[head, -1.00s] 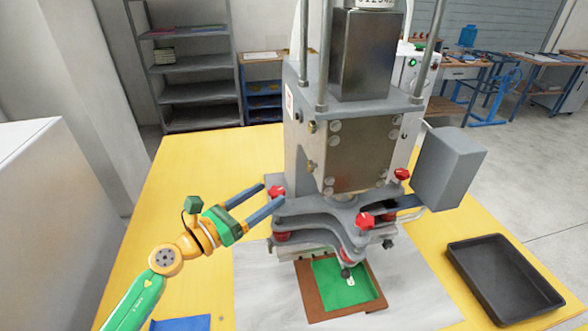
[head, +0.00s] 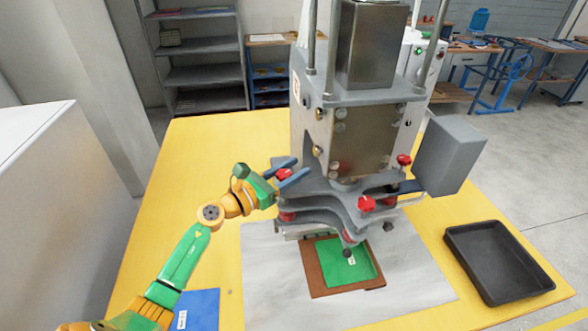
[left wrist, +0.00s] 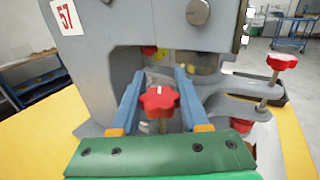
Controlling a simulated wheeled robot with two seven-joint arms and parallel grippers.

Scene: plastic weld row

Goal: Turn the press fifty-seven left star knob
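My left gripper (head: 294,167) is open at the press's left side. In the left wrist view its blue fingers (left wrist: 160,73) reach along both sides of the knob, with a small gap on each side. My right gripper is not in view.
Other red knobs sit at the front (head: 366,203) and right (head: 404,160) of the press. A green piece on a brown plate (head: 318,276) lies below. A black tray (head: 455,262) is at right, a blue sheet (head: 196,311) at left.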

